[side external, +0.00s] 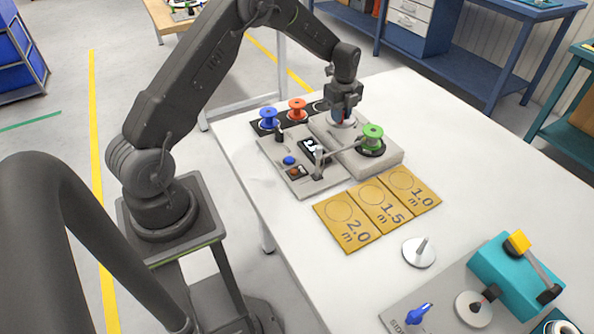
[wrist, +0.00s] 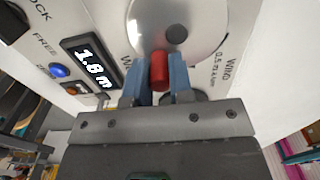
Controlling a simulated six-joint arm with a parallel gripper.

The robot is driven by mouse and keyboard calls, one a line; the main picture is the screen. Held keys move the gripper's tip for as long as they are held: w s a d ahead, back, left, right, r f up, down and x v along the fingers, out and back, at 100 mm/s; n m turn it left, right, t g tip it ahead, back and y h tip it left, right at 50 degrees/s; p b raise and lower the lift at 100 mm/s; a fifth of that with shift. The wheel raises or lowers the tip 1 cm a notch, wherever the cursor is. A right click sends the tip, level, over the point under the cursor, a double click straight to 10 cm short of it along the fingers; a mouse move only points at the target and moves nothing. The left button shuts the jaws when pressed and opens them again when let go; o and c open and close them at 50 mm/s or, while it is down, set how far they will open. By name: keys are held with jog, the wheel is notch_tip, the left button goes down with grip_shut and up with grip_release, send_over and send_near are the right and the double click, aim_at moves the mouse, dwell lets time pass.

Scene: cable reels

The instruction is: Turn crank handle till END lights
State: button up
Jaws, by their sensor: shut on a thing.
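The red crank handle (wrist: 160,72) stands on a pale round crank disc (wrist: 195,30) with a grey hub. In the wrist view my gripper (wrist: 159,78) has its blue fingers on both sides of the handle, shut on it. In the side view my gripper (side external: 343,112) reaches down to the winder (side external: 318,190), hiding most of the crank. The display (wrist: 92,62) appears to read 1.8 m. Below it are a blue button (wrist: 60,71) and a small orange-red element (wrist: 76,89); I cannot tell whether an END light is lit. A green reel (side external: 373,134) sits on the winder.
Blue (side external: 268,116) and orange-red (side external: 297,107) reels stand on a black strip behind the winder. Yellow mats marked 2.0 (side external: 345,222), 1.5 (side external: 380,205) and 1.0 m (side external: 412,188) lie in front. A white spindle plate (side external: 419,252) and a teal machine (side external: 505,265) are nearer the camera.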

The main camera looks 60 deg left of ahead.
jog(key=shift+s+a, duration=0.35)
jog(key=shift+a, duration=0.2)
jog(key=shift+s+a, duration=0.1)
jog(key=shift+a, duration=0.4)
jog(key=shift+w+a, duration=0.2)
jog(key=shift+a, duration=0.7)
jog(key=shift+w+a, duration=0.7)
jog(key=shift+w, duration=0.6)
jog(key=o, duration=0.7)
jog(key=shift+o, duration=0.2)
notch_tip(320, 180, up, 7)
